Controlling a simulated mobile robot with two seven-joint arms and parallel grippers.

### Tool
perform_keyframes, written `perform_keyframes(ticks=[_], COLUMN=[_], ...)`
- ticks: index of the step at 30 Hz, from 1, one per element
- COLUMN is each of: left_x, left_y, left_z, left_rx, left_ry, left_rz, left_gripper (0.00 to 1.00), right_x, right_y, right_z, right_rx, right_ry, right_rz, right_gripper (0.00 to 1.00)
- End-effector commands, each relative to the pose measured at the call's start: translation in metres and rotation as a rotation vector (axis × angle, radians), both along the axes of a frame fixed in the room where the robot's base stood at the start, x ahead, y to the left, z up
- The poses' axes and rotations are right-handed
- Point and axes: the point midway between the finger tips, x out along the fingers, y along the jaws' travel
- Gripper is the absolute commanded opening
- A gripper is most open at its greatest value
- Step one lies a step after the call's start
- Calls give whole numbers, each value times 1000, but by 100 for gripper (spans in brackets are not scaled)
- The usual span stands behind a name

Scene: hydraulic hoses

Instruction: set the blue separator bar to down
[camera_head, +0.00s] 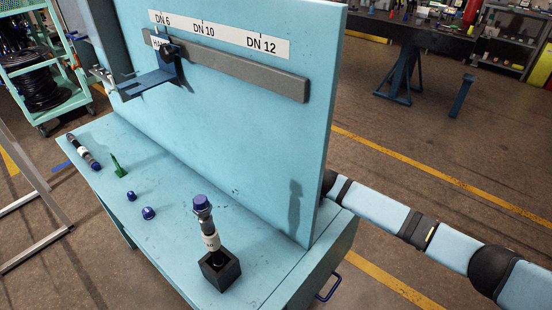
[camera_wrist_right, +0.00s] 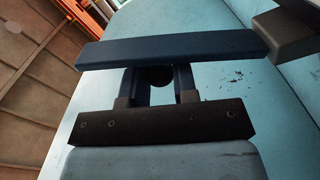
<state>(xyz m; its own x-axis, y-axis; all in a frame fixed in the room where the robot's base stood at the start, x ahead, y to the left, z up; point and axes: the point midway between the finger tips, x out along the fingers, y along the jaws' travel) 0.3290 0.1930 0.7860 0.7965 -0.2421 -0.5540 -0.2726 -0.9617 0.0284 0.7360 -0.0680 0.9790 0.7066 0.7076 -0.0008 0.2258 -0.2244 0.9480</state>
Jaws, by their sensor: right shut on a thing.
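The blue separator bar (camera_wrist_right: 175,48) shows in the right wrist view as a long dark blue bar lying across the fingertips. My right gripper (camera_wrist_right: 157,78) is shut on it, with a finger to each side of a dark round opening. I cannot tell from this view whether the bar is up or down. In the head view my right arm comes in from the right and passes behind the upright light-blue panel (camera_head: 250,110), so the right gripper and the bar are hidden there. My left gripper is in neither view.
A dark blue bracket (camera_head: 150,84) sits on the grey rail (camera_head: 240,75) below the DN labels. On the bench (camera_head: 180,262), a blue-capped hose (camera_head: 208,228) stands in a black block (camera_head: 220,270). Another hose (camera_head: 84,152), a green piece (camera_head: 119,167) and blue caps (camera_head: 148,213) lie left.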

Motion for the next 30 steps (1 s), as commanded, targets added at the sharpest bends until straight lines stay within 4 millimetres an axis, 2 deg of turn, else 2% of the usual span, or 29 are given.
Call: perform_keyframes(ticks=[14, 15, 17, 18, 26, 30], left_x=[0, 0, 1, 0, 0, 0], left_y=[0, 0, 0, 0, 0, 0], left_z=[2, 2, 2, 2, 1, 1], left_rx=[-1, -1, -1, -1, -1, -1], left_ry=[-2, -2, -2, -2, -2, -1], left_rz=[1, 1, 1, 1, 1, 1], left_gripper=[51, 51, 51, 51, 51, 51], right_x=[3, 3, 2, 2, 1, -6], right_y=[-3, -3, -3, -3, -2, -10], right_z=[1, 2, 1, 1, 1, 0], right_rx=[-3, -3, -3, -2, -2, -3], right_ry=[-4, -4, -4, -4, -3, -3], right_rz=[-3, -3, -3, -3, -1, -2], right_gripper=[0, 33, 47, 51, 51, 51])
